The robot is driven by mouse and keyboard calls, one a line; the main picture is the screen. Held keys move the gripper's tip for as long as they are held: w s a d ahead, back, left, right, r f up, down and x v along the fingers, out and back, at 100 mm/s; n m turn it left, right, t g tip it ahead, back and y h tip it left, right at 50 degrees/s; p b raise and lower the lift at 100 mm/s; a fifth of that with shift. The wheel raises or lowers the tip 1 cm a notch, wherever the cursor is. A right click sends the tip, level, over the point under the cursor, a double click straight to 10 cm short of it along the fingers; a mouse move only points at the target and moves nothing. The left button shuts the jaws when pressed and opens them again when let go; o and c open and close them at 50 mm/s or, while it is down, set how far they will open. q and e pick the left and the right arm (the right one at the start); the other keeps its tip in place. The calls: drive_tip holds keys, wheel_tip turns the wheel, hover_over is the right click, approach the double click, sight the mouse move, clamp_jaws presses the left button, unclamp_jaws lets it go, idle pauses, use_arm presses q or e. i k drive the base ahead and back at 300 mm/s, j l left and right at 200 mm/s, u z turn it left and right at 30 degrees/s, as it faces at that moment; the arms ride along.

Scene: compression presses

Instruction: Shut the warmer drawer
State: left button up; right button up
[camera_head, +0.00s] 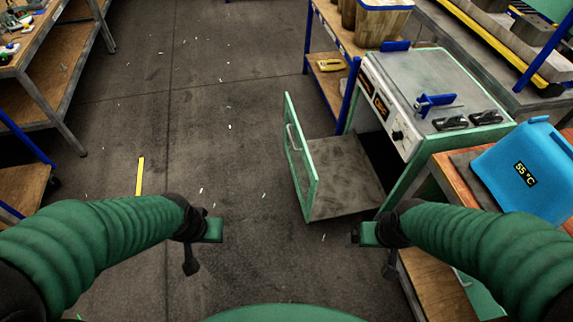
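The warmer (425,85) is a light grey-green unit at the right, with a control panel and knob on its front. Its drawer (345,178) is pulled well out to the left, showing a bare grey floor. The drawer's green front panel (298,165) stands upright with a pale handle on its outer face. My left gripper (204,250) is over the floor, left of and nearer than the drawer front, apart from it. My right gripper (372,250) is just nearer than the drawer's near edge. Neither visibly holds anything; the finger gaps are unclear.
A blue container marked 55 °C (525,170) sits on a wooden-topped bench at the right. A blue-framed shelf with bins (380,22) stands behind the warmer. Workbenches (60,50) line the left. The dark floor (215,110) between is open, with a yellow strip (140,176).

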sight(333, 177)
drive_tip(key=i+j+z, duration=0.35)
drive_tip(key=j, duration=0.4)
drive_tip(key=i+j+z, duration=0.15)
drive_tip(key=i+j, duration=0.15)
drive_tip(key=j, duration=0.15)
drive_tip(key=j+z, duration=0.15)
drive_tip(key=z, duration=0.2)
drive_tip(key=j+z, duration=0.15)
drive_tip(key=z, duration=0.25)
drive_tip(key=i, duration=0.05)
